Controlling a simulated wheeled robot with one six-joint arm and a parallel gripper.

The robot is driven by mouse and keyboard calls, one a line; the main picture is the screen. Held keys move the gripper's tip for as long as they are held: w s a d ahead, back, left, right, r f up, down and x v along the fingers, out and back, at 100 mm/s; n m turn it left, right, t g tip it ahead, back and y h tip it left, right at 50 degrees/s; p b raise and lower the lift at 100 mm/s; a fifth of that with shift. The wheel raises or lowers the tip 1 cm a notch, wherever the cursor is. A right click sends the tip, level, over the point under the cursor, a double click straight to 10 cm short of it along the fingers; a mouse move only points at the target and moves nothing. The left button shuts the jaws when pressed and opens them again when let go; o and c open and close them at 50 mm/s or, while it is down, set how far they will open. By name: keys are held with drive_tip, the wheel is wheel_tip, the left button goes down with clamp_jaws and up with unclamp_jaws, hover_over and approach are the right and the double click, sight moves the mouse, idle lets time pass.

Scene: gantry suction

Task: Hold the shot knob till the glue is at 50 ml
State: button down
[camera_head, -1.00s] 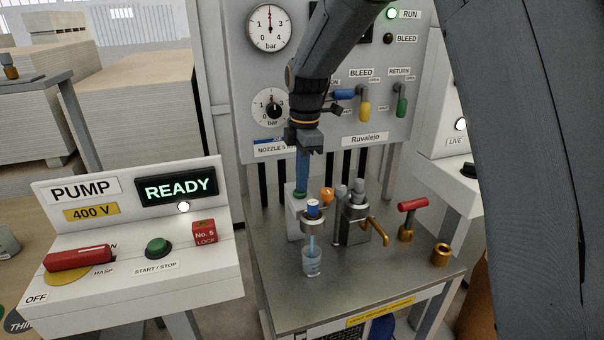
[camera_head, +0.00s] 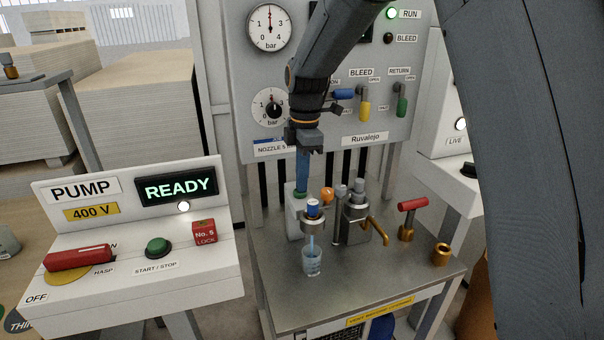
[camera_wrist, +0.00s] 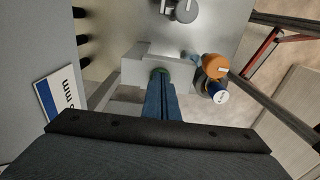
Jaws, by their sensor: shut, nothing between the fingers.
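My gripper (camera_head: 303,170) is shut, its blue fingers pointing down onto a green knob (camera_head: 300,194) on a pale block at the back left of the metal bench. In the wrist view the fingertips (camera_wrist: 160,92) cover most of the green knob (camera_wrist: 158,73) and appear to touch it. No label on the knob is readable. Beside it is a nozzle with a blue and white cap (camera_head: 312,208). A thin bluish stream runs from it into a clear cup (camera_head: 312,263) standing on the bench. The cup holds some bluish glue, but its level marks are too small to read.
An orange knob (camera_head: 327,195) and a grey valve with a brass handle (camera_head: 376,229) stand close right of the nozzle. A red T-handle (camera_head: 411,205) is farther right. The pump panel (camera_head: 140,250) at left shows READY. The bench front is clear.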

drive_tip(key=shift+s+r+p, duration=0.15)
drive_tip(key=shift+p, duration=0.2)
wheel_tip(320, 180, up, 14)
drive_tip(key=shift+w+d+b, duration=0.3)
drive_tip(key=shift+f, duration=0.25)
idle(1.4)
drive_tip(key=s+d+f+m, duration=0.8)
drive_tip(key=s+f+m, duration=0.2)
drive_tip(key=s, duration=0.2)
drive_tip(key=s+d+f+m+t, duration=0.1)
drive_tip(key=s+d+f+m, duration=0.7)
drive_tip(key=s+m, duration=0.3)
drive_tip(key=shift+s+d+f+h, duration=0.25)
drive_tip(key=shift+s+f, duration=0.2)
drive_tip(key=shift+f, duration=0.4)
